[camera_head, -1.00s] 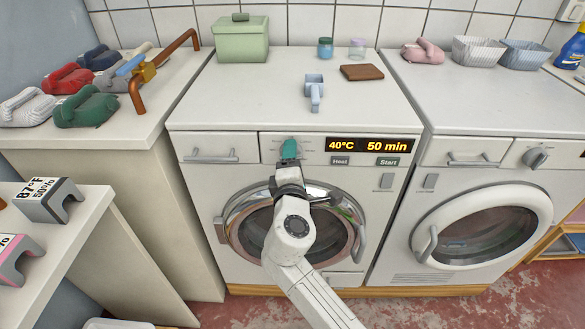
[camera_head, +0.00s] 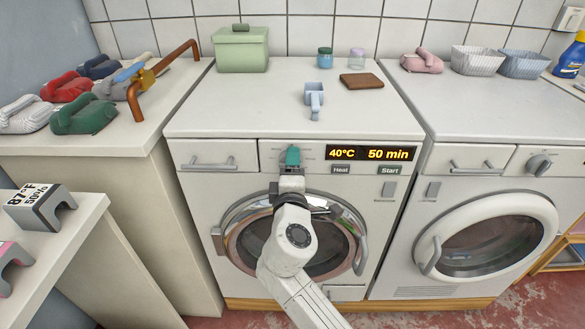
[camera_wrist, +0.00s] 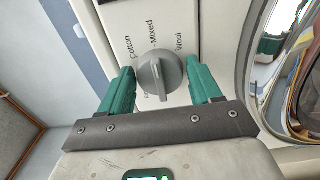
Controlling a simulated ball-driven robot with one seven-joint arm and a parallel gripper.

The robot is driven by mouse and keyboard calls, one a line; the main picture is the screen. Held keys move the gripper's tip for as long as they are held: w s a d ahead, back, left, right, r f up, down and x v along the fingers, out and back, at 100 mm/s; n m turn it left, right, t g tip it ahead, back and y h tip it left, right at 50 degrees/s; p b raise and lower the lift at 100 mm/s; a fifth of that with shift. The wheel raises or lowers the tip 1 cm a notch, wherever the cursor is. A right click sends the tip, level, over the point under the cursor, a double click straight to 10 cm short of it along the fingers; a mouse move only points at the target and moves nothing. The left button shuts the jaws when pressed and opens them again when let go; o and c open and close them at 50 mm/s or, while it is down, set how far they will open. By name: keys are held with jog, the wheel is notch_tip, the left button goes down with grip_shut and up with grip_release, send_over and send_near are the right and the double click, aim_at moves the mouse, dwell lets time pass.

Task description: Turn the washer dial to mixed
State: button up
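The washer (camera_head: 220,190) stands in the middle of the head view, with its display reading 40°C and 50 min. In the wrist view the grey round dial (camera_wrist: 161,76) sits on its white panel below the labels Cotton, Mixed and Wool. The dial's raised ridge runs roughly up and down in that view; I cannot tell which label it marks. My gripper (camera_wrist: 159,70) is open, with one green finger on each side of the dial and a visible gap on both sides. In the head view my gripper (camera_head: 292,156) is at the panel left of the display and hides the dial.
Heat (camera_head: 341,169) and Start (camera_head: 390,170) buttons are right of my gripper. The round door (camera_head: 232,215) is below it. A second machine (camera_head: 470,165) is at right.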

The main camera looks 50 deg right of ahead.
jog(key=shift+o, duration=1.4)
jog(key=v, duration=1.1)
jog(key=shift+d, duration=0.1)
